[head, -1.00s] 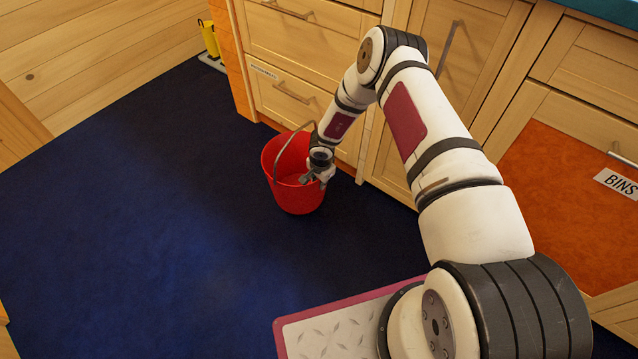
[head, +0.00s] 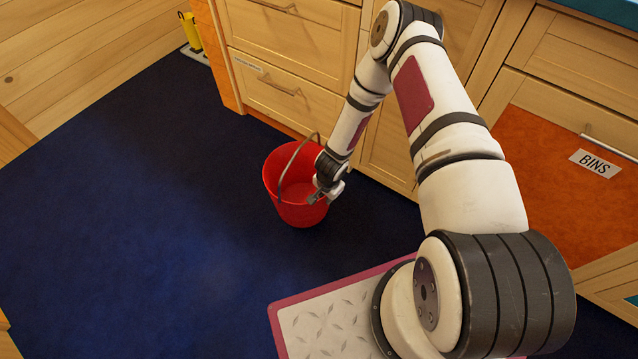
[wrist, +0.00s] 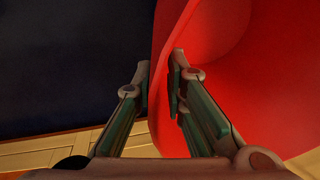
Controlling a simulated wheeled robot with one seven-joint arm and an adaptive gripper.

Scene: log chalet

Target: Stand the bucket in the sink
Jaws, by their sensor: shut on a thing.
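The red bucket (head: 284,190) is upright and empty near the cupboard fronts in the head view, with its grey handle (head: 288,165) raised. It is on or just above the dark blue floor; I cannot tell which. My gripper (head: 322,198) is at the bucket's right rim. In the wrist view, my gripper (wrist: 160,85) has one finger inside the red bucket (wrist: 235,85) and one outside, shut on its wall. The sink does not show in these frames.
Wooden drawers (head: 290,60) and cupboards stand behind the bucket. A door marked BINS (head: 595,163) is at the right. A teal worktop edge (head: 610,12) shows at top right. A yellow object (head: 190,32) stands at top left. The blue floor (head: 130,220) at left is clear.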

